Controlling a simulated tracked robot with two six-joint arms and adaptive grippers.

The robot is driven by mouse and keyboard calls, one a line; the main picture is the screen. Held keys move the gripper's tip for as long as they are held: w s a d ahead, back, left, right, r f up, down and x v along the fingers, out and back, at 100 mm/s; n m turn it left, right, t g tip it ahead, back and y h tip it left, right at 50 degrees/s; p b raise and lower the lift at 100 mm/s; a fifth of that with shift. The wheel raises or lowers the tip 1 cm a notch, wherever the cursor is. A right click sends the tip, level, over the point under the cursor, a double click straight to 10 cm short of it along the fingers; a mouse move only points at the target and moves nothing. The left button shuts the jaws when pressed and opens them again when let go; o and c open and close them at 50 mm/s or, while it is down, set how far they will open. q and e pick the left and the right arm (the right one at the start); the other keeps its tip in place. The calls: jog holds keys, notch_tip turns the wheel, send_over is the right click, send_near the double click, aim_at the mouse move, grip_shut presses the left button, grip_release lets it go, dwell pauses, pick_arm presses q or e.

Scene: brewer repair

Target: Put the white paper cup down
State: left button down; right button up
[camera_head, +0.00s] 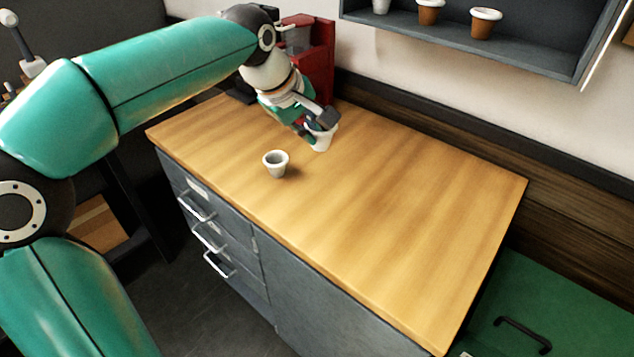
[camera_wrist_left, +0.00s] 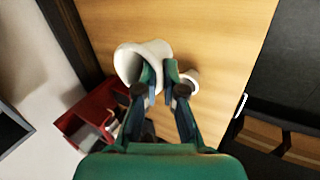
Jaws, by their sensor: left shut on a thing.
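A white paper cup (camera_head: 322,141) is held in my left gripper (camera_head: 312,126) over the back part of the wooden worktop (camera_head: 400,210). A second small white cup (camera_head: 275,164) stands upright on the worktop, nearer the front edge and apart from the held one. It is partly hidden behind a finger in the left wrist view (camera_wrist_left: 192,82). My right gripper is not in view.
A red machine (camera_head: 322,50) stands at the worktop's back left corner, partly behind my left arm. A green case with a handle (camera_head: 560,310) is at the right. The worktop's middle and right are clear.

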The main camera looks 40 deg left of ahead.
pick_arm(q)
notch_tip(320, 180, down, 16)
jog(key=shift+d+r+b, duration=0.1)
jog(key=shift+r+b, duration=0.1)
jog(key=shift+b, duration=0.4)
jog(key=c, duration=1.3)
grip_release()
jog(key=shift+r, duration=0.15)
jog(key=v, duration=1.1)
jog(key=shift+s+r, duration=0.2)
jog(key=shift+r, duration=0.15)
